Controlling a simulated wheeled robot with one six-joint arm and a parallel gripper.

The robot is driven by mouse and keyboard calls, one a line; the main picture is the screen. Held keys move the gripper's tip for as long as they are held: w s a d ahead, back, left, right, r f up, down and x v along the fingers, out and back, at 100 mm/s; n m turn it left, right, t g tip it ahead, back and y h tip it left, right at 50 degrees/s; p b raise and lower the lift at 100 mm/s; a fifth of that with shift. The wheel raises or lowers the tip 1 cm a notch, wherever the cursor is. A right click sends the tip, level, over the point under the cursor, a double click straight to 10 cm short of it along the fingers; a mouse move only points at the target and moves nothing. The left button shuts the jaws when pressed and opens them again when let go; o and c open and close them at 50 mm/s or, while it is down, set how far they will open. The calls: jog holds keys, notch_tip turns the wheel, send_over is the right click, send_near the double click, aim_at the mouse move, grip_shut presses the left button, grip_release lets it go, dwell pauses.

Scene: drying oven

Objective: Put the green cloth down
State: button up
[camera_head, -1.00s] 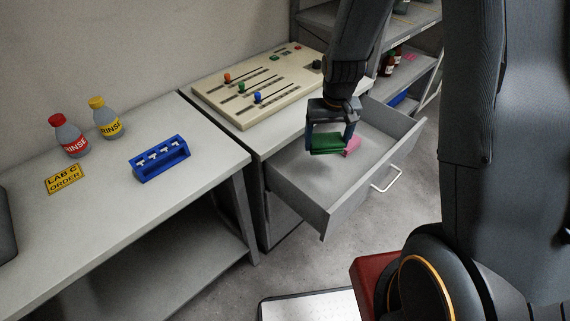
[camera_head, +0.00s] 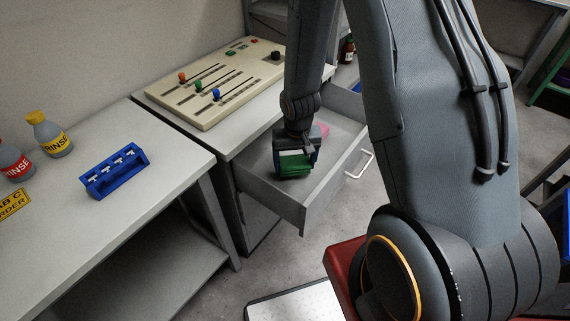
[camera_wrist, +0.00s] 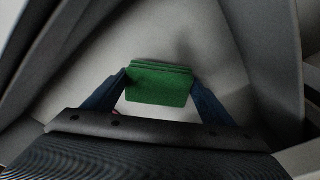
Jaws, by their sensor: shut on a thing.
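The green cloth (camera_head: 294,164) is a small folded block held between the fingers of my gripper (camera_head: 297,160). It is in or just over the open grey drawer (camera_head: 268,199), near the drawer's front; I cannot tell whether it touches the drawer floor. In the wrist view the green cloth (camera_wrist: 160,84) sits between the two blue fingertips of my gripper (camera_wrist: 160,92), with a pale surface beyond it. A pink item (camera_head: 322,129) lies in the drawer behind my gripper and is partly hidden.
A beige control panel (camera_head: 215,82) with coloured sliders stands on the cabinet above the drawer. A blue rack (camera_head: 116,172) and rinse bottles (camera_head: 49,134) stand on the bench at left. The drawer floor left of my gripper is clear.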

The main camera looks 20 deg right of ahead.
aim_at(285, 158)
notch_tip(285, 158, down, 3)
jog(key=shift+w+r+b, duration=0.1)
jog(key=shift+r+b, duration=0.1)
jog(key=shift+b, duration=0.4)
jog(key=shift+w+a+r+p, duration=0.3)
jog(key=shift+w+p, duration=0.1)
jog(key=shift+p, duration=0.1)
jog(key=shift+w+a+p, duration=0.75)
jog(key=shift+w, duration=0.2)
jog(key=shift+w+a+f, duration=0.15)
jog(key=shift+w+f, duration=0.05)
jog(key=shift+w, duration=0.05)
jog(key=shift+f, duration=0.5)
jog(key=shift+f, duration=0.1)
jog(key=o, duration=1.4)
